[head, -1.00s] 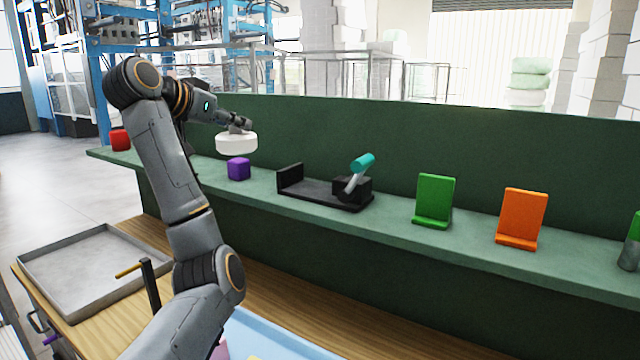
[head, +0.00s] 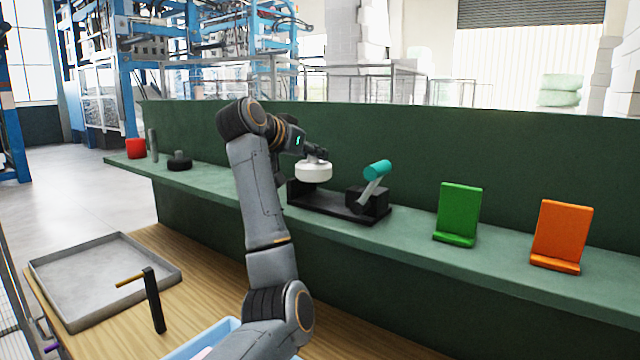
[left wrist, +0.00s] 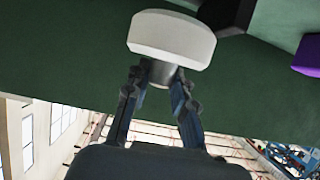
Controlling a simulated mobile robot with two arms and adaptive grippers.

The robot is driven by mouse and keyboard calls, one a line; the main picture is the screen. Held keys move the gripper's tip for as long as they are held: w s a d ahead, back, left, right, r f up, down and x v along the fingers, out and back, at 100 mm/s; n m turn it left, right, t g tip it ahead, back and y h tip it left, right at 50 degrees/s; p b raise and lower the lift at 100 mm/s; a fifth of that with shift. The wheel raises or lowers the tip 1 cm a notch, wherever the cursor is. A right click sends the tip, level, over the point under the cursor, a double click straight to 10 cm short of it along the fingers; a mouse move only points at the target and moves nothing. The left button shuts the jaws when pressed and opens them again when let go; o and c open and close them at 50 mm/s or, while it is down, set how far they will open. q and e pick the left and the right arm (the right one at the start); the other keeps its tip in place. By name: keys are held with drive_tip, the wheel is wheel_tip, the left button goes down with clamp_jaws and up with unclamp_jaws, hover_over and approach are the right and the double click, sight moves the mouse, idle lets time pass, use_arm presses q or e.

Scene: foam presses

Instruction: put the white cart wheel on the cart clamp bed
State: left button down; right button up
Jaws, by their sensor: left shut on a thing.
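The white cart wheel (head: 313,173) is a thick white disc, with a grey hub on its gripper side in the left wrist view (left wrist: 172,38). My left gripper (head: 317,154) is shut on that hub; its two fingers pinch it in the left wrist view (left wrist: 160,82). The cart clamp bed (head: 330,208) is a black base with an upright plate at its left end and a block with a teal-handled lever at its right. In the head view the wheel appears above the bed's left part, left of the lever. My right gripper is out of view.
The green shelf also holds a green stand (head: 459,213), an orange stand (head: 560,235), a black round piece (head: 179,163) and a red object (head: 136,148). A purple block (left wrist: 307,55) shows in the left wrist view. A grey tray (head: 105,278) lies on the wooden table.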

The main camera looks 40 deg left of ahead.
sight(319, 174)
use_arm(q)
drive_tip(key=shift+f, duration=0.15)
drive_tip(key=shift+w+d+f, duration=0.1)
drive_tip(key=shift+w+f, duration=0.05)
drive_tip(key=shift+f, duration=0.05)
drive_tip(key=f+b, duration=0.2)
drive_tip(key=w+f+b, duration=0.1)
drive_tip(key=shift+w+d+f, duration=0.1)
drive_tip(key=shift+d+f, duration=0.25)
drive_tip(key=shift+f, duration=0.05)
drive_tip(key=shift+f+b, duration=0.35)
drive_tip(key=shift+b, duration=0.1)
drive_tip(key=shift+r, duration=0.1)
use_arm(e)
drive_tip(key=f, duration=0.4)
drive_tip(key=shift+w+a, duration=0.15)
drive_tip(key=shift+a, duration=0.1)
use_arm(q)
drive_tip(key=shift+a, duration=0.1)
drive_tip(key=c, duration=1.1)
unclamp_jaws()
